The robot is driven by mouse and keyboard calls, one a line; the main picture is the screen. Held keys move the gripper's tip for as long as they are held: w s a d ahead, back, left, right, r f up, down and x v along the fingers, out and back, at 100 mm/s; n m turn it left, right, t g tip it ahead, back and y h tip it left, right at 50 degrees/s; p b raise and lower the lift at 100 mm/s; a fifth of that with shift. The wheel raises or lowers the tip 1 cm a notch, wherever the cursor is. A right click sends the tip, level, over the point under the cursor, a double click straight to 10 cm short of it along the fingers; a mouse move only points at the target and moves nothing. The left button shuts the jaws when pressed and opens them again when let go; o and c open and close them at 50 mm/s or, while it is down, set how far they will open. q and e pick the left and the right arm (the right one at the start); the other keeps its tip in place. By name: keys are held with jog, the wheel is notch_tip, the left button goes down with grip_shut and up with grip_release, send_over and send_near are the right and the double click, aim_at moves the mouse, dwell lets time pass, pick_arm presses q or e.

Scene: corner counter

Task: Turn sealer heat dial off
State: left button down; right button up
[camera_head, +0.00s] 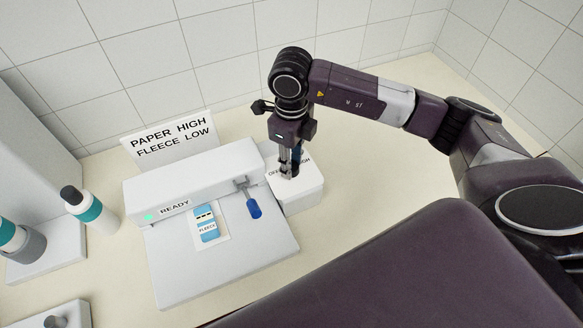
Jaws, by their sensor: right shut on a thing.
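The sealer (220,195) is a white machine on the counter with a "READY" label, a small green light at its left end and a blue-handled lever. The white dial box (307,196) adjoins its right side; its top print reads partly "HIGH", with the rest largely covered. My right gripper (289,174) points down onto the top of this box and is shut on the heat dial. The dial is hidden by the fingers, so its setting cannot be read. My left gripper is not in view.
A sign (171,140) reading "PAPER HIGH FLEECE LOW" stands behind the sealer. A blue "FLEECE" pouch (208,225) lies on the sealer's base. White bottles with teal bands (90,211) stand at left. Counter right of the dial box is clear.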

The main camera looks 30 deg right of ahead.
jog(key=n+b, duration=0.2)
jog(key=b, duration=0.1)
jog(key=n+b, duration=0.6)
jog(key=b, duration=0.1)
jog(key=shift+w+f, duration=0.1)
jog(key=shift+f, duration=0.15)
jog(key=shift+r+n+b, duration=0.2)
jog(key=shift+n+b, duration=1)
jog(key=shift+n, duration=0.2)
jog(key=o, duration=1.2)
jog(key=shift+c, duration=0.2)
jog(key=shift+r, duration=0.15)
notch_tip(320, 180, up, 12)
